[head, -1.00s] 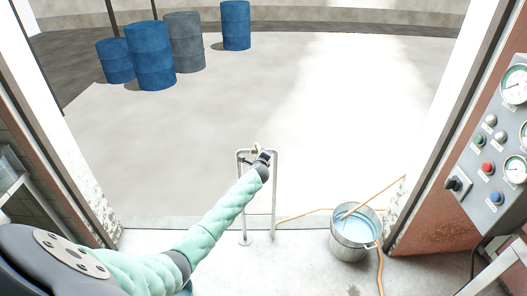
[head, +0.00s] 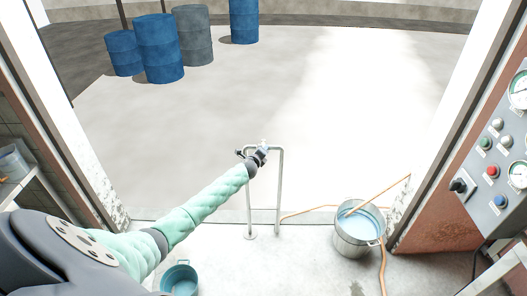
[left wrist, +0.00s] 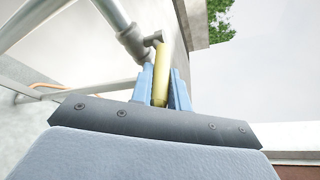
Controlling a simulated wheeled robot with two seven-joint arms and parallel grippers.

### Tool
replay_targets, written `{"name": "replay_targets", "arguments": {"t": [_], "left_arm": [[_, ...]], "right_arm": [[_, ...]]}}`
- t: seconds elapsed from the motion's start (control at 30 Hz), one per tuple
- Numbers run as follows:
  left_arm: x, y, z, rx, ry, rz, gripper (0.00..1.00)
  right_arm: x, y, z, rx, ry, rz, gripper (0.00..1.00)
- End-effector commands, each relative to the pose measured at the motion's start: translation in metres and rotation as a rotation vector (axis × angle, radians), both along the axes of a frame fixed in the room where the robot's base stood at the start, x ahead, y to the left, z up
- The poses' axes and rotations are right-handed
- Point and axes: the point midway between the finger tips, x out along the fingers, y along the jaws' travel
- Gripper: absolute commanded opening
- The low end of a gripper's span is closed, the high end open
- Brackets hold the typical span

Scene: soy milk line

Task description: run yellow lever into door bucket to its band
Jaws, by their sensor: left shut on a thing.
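In the left wrist view the yellow lever (left wrist: 161,84) stands between the blue fingers of my left gripper (left wrist: 162,90), which is shut on it. A grey pipe fitting (left wrist: 135,40) is just beyond. In the head view my left gripper (head: 260,153) is at the top of the metal pipe stand (head: 280,190) in the doorway; the lever is too small to make out there. A metal bucket (head: 352,245) with bluish liquid and a stick in it stands by the right door post. I cannot see a band on it. My right gripper is not in view.
A teal bucket (head: 181,280) stands on the floor below my left arm. An orange hose (head: 382,270) runs by the metal bucket. A control panel (head: 495,150) is on the right. Several barrels (head: 158,48) stand far off on open concrete.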

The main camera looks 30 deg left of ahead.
Motion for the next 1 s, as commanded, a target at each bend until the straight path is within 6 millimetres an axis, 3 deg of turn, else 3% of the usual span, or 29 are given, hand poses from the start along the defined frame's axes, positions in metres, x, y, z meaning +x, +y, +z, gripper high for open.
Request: {"name": "replay_targets", "arguments": {"t": [0.1, 0.13, 0.2, 0.23, 0.63, 0.77, 1.0], "left_arm": [[-0.001, 0.0, -0.002, 0.002, 0.003, 0.0, 0.0], [-0.001, 0.0, -0.002, 0.002, 0.002, 0.001, 0.23], [-0.001, 0.001, -0.002, 0.001, 0.002, 0.001, 0.37], [-0.001, 0.001, -0.002, 0.001, 0.002, 0.001, 0.39], [-0.006, 0.0, -0.001, 0.002, 0.002, 0.001, 0.39], [-0.02, -0.003, 0.001, 0.003, 0.001, 0.0, 0.39], [-0.052, -0.01, 0.007, 0.003, 0.002, -0.001, 0.39]], "right_arm": [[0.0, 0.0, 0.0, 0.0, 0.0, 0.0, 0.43], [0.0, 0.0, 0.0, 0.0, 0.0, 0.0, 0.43], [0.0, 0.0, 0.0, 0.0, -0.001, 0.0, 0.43], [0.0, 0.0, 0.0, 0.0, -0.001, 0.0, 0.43], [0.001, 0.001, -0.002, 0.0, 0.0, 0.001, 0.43], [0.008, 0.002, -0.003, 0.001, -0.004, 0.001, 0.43], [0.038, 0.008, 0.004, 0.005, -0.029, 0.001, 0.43]]}}
